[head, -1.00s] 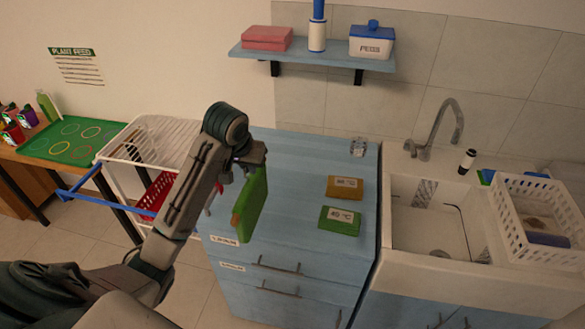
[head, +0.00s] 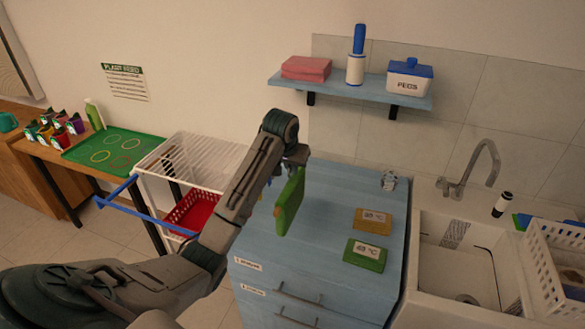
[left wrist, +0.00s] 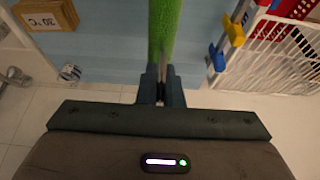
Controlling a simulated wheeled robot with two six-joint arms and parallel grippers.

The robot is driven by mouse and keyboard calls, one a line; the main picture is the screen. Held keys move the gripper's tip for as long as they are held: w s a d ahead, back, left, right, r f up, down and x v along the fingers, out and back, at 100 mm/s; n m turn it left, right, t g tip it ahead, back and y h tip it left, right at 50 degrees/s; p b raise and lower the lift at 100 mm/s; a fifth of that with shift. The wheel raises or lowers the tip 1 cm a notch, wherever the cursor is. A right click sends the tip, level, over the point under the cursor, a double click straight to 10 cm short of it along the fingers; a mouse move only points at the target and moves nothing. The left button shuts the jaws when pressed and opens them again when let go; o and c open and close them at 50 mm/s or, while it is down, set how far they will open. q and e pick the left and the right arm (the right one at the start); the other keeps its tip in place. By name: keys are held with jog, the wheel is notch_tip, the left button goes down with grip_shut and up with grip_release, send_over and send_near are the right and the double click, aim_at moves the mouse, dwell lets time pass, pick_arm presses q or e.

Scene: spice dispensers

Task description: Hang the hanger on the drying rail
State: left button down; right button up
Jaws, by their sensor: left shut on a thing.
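My left gripper (head: 296,162) is shut on a flat green thing (head: 290,203) with a brownish edge, held upright above the blue cabinet. In the left wrist view the gripper (left wrist: 162,88) grips the green thing (left wrist: 163,35), which runs away from the fingers. I cannot make out a hanger shape in it. A blue rail (head: 150,212) sticks out in front of a white wire rack (head: 190,160), left of my arm; I cannot tell if it is the drying rail. My right gripper is not in view.
The blue cabinet (head: 340,205) carries an orange tag block (head: 372,222) and a green tag block (head: 364,256). A sink (head: 455,265) is at right with a white basket (head: 560,265). A red basket (head: 193,212) sits below the rack. A wall shelf (head: 352,88) hangs above.

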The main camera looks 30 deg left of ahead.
pick_arm(q)
jog(key=shift+w+a+f+p, duration=0.1)
jog(key=shift+w+a+p, duration=0.1)
jog(key=shift+w+a, duration=0.3)
jog(key=shift+w+a+p, duration=0.15)
jog(key=shift+w, duration=0.5)
notch_tip(320, 180, down, 3)
jog(key=shift+r+p, duration=0.1)
jog(key=shift+p, duration=1.1)
jog(key=shift+f, duration=0.6)
jog(key=c, duration=1.6)
grip_release()
